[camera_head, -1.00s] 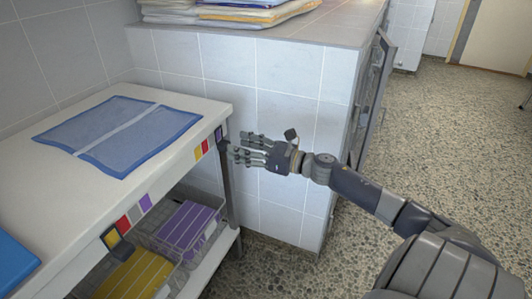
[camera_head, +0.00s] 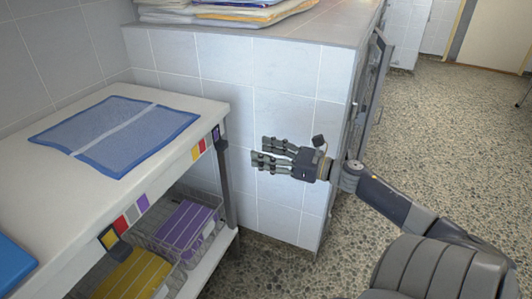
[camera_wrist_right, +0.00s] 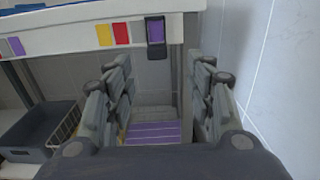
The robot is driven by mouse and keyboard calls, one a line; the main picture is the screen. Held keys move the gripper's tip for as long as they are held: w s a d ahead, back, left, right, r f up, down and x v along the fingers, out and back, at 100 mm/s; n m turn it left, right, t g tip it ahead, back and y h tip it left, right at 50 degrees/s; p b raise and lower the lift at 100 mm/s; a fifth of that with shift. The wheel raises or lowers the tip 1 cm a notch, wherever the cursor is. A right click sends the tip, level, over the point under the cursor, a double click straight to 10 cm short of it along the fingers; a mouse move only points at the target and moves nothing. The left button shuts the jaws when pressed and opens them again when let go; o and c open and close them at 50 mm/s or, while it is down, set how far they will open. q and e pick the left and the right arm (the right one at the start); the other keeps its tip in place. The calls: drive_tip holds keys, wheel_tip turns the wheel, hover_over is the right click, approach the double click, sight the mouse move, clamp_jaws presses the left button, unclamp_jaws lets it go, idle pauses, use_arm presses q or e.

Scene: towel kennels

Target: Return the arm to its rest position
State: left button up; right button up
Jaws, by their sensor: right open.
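My right gripper (camera_head: 268,158) is open and empty in the head view. It hangs in the air in front of the tiled block, to the right of the white table and apart from it. In the right wrist view its two fingers (camera_wrist_right: 158,100) stand wide apart with nothing between them. Past them the table edge and a purple towel (camera_wrist_right: 153,132) on the lower shelf show. My left gripper is not in view.
The white table (camera_head: 190,140) holds a blue towel (camera_head: 120,135) lying flat. Below, baskets hold a purple towel (camera_head: 185,228) and a yellow towel (camera_head: 135,277). The tiled block (camera_head: 300,80) has stacked towels (camera_head: 240,15) on top. Open floor (camera_head: 450,130) lies to the right.

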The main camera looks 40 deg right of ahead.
idle(0.3)
